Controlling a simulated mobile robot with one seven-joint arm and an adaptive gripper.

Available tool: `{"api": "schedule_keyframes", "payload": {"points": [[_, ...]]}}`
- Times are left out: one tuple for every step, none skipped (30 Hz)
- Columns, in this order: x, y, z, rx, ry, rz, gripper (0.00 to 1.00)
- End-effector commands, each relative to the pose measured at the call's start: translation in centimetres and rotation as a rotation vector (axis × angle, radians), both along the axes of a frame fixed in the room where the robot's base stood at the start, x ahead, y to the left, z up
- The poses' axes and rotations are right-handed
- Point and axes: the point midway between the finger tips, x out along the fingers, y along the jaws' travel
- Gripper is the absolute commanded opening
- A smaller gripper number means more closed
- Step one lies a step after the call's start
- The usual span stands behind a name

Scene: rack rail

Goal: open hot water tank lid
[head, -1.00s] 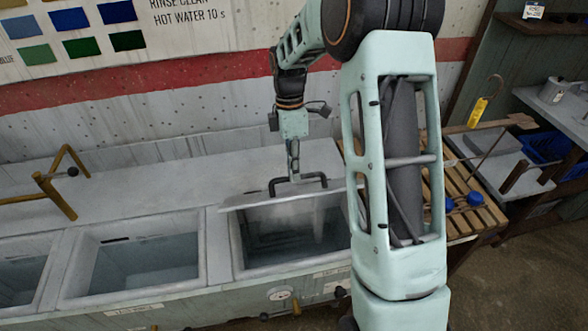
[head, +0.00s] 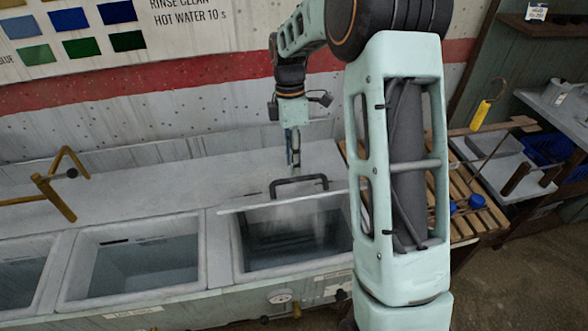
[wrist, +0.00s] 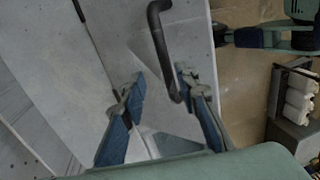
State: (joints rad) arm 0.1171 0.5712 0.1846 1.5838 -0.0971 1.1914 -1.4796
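The hot water tank (head: 238,255) is the rightmost tank of the row in the head view. Its grey lid (head: 290,203) stands raised and tilted, with the opening showing below it and pale steam in front. The dark lid handle (head: 298,182) is on the lid; it also shows in the wrist view (wrist: 157,32). My gripper (head: 293,168) is just above and behind the handle in the head view. In the wrist view my gripper (wrist: 160,80) has its blue-padded fingers apart. The handle's end lies near the right finger; whether it touches is unclear.
Two more open tanks (head: 70,285) stand to the left, with a brass-coloured tap pipe (head: 52,195) behind. A slatted wooden rack (head: 465,215) with blue items is at the right. The back ledge is mostly clear.

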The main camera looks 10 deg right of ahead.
Motion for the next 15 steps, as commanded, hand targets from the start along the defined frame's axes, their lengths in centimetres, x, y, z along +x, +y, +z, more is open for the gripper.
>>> {"api": "schedule_keyframes", "payload": {"points": [[0.4, 0.0, 1.2, 0.000, -0.005, -0.001, 0.29], [0.5, 0.0, 1.9, 0.000, -0.005, -0.001, 0.29], [0.7, 0.0, 2.8, 0.000, -0.006, -0.001, 0.29], [0.8, -0.1, 3.4, 0.000, -0.005, -0.001, 0.29], [1.0, -0.1, 4.0, 0.000, -0.006, -0.001, 0.29], [1.1, -0.1, 4.8, 0.000, -0.005, -0.001, 0.29], [1.2, -0.1, 5.4, 0.000, -0.005, -0.001, 0.29], [1.3, -0.1, 5.8, 0.000, -0.004, -0.001, 0.29], [1.4, -0.1, 6.4, 0.000, -0.004, -0.001, 0.29], [1.5, -0.1, 6.9, 0.000, -0.003, -0.001, 0.29], [1.6, 0.0, 7.2, 0.000, -0.003, -0.001, 0.29], [1.6, -0.1, 7.6, 0.000, -0.003, -0.001, 0.29], [1.7, 0.0, 7.9, 0.000, -0.002, -0.001, 0.29], [1.7, 0.0, 8.1, 0.000, -0.002, -0.001, 0.29], [1.7, 0.0, 8.3, 0.000, -0.002, -0.001, 0.29]]}}
